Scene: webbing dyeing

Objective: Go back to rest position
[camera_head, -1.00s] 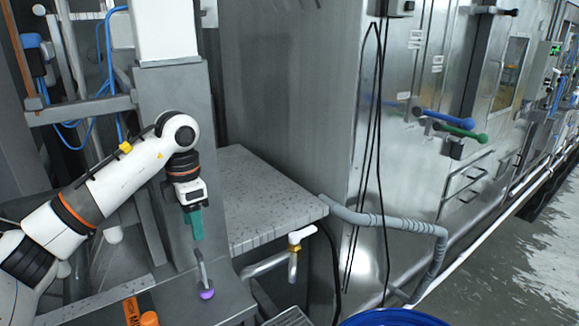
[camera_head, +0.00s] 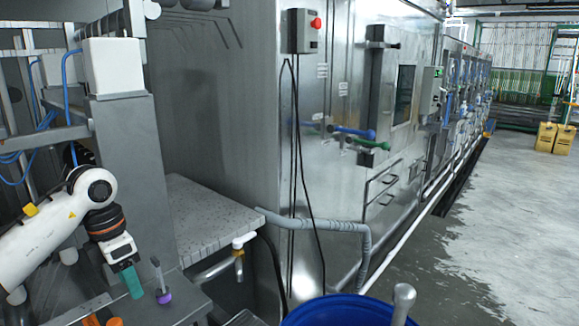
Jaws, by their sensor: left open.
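My left gripper (camera_head: 132,282) shows at the lower left, on the white arm that comes in from the left edge. It has teal fingers and points down beside a grey metal post. It looks empty. A lever with a purple base (camera_head: 163,296) stands just to the right of the fingertips, apart from them as far as I can tell. My right gripper is not in this view.
A speckled grey ledge (camera_head: 208,215) lies right of the post. Steel machine cabinets (camera_head: 335,95) with blue and green handles run into the distance. A blue barrel (camera_head: 340,310) stands at the bottom. The wet floor (camera_head: 490,215) on the right is open.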

